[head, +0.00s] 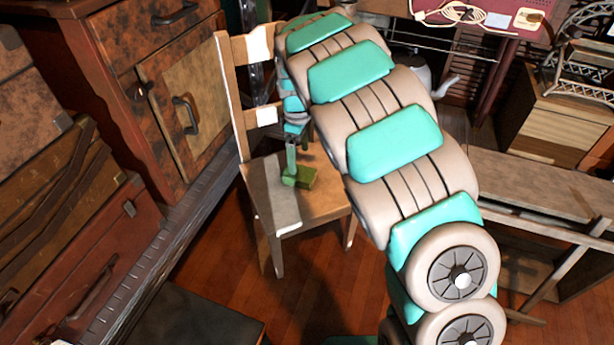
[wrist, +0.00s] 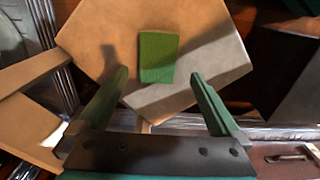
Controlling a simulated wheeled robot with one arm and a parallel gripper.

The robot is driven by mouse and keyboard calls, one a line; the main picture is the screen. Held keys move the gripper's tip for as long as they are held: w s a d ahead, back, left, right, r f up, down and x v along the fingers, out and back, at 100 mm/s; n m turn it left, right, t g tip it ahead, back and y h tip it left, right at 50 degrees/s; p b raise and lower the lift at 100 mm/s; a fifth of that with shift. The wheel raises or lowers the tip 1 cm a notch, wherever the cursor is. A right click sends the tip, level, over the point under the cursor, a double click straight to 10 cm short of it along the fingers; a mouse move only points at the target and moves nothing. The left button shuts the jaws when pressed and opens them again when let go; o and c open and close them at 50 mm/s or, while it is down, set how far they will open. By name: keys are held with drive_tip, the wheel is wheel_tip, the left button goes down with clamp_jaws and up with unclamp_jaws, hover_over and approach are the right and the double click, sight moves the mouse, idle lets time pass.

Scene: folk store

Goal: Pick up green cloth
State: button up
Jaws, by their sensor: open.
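The green cloth (wrist: 158,57) is a small flat rectangle lying on the wooden chair seat (wrist: 100,38). It also shows in the head view (head: 304,178), on the chair seat (head: 262,190), partly hidden by my gripper. My gripper (wrist: 160,78) is open and empty, with green fingers on either side of the picture. The cloth lies between and just beyond the fingertips in the wrist view. In the head view my gripper (head: 290,175) points down over the seat beside the cloth. Whether a fingertip touches the cloth cannot be told.
The chair's backrest (head: 240,100) rises on the left of the seat. A wooden cabinet (head: 150,90) and stacked suitcases (head: 70,235) stand at the left. A wooden bench (head: 545,185) is at the right. Some wooden floor (head: 220,255) is clear in front of the chair.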

sight(300, 173)
wheel_tip(300, 173, down, 8)
drive_tip(key=shift+w+f, duration=0.1)
drive_tip(key=shift+w, duration=0.05)
idle(0.4)
drive_tip(key=shift+c, duration=0.2)
drive_tip(key=c, duration=1.4)
drive_tip(key=shift+o, duration=0.2)
drive_tip(key=shift+r, duration=0.25)
drive_tip(key=shift+r, duration=1.7)
drive_tip(key=s+d, duration=0.2)
drive_tip(key=s, duration=0.5)
drive_tip(key=s+d+r, duration=0.1)
drive_tip(key=s+d, duration=0.1)
drive_tip(key=s, duration=0.6)
drive_tip(key=shift+s+d+r, duration=0.15)
drive_tip(key=shift+s+d, duration=0.1)
